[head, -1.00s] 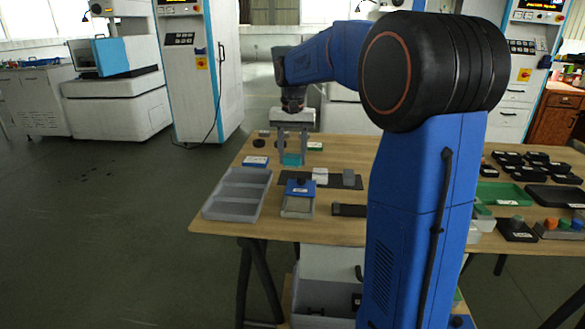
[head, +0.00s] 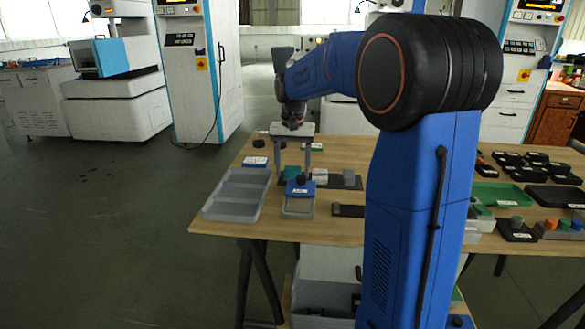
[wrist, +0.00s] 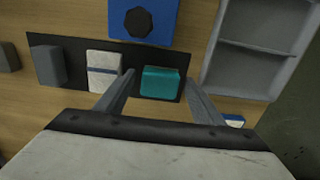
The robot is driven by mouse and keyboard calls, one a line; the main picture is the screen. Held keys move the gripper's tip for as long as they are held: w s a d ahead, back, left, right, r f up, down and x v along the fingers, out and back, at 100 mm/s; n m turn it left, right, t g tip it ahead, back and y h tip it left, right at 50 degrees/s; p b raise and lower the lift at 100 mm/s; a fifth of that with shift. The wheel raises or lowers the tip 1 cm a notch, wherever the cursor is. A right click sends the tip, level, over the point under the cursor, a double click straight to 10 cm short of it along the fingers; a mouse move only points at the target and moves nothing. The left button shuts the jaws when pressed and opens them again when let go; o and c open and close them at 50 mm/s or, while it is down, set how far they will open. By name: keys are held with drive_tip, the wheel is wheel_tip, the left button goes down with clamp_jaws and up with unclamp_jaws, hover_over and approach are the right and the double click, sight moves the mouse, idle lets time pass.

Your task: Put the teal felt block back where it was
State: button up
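The teal felt block (wrist: 161,83) lies on one end of the dark mat (wrist: 74,48), beside a white block with a dark stripe (wrist: 103,72). A grey block (wrist: 49,66) sits further along the mat. In the head view the teal block (head: 291,173) is at the mat's left end, behind a blue-lidded box (head: 299,190). My gripper (wrist: 160,80) is open, its fingers on either side of the teal block with visible gaps. In the head view my gripper (head: 293,175) points down over the block.
A grey compartment tray (head: 236,194) stands to the left, close to the gripper. The blue lid with a dark knob (wrist: 140,16) is near the mat. Several black trays (head: 535,165) lie at the right of the table. The left floor is clear.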

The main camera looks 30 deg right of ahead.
sight(293, 169)
wheel_tip(293, 169, up, 12)
drive_tip(key=shift+r, duration=0.15)
idle(0.6)
drive_tip(key=shift+s, duration=0.1)
idle(0.4)
